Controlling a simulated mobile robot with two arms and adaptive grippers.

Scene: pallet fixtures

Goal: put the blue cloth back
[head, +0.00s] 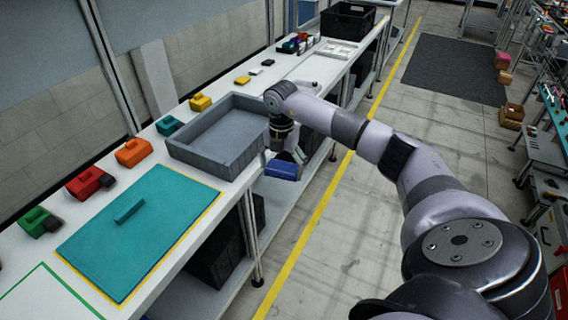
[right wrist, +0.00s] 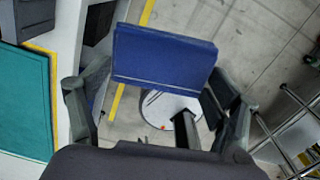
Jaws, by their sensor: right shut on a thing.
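The blue cloth (head: 283,169), a folded dark blue block, is in my right gripper (head: 288,157). It hangs in the air just off the front edge of the bench, beside the grey tray's near right corner. In the right wrist view the cloth (right wrist: 163,54) spans between the two fingers of my right gripper (right wrist: 155,95), which is shut on it. My left gripper is not in view.
An empty grey tray (head: 212,158) stands on the white bench. A teal mat (head: 150,245) lies nearer, bearing a teal block. Green, red, orange, teal and yellow items line the back. A black crate (head: 347,20) stands at the far end. The aisle floor is clear.

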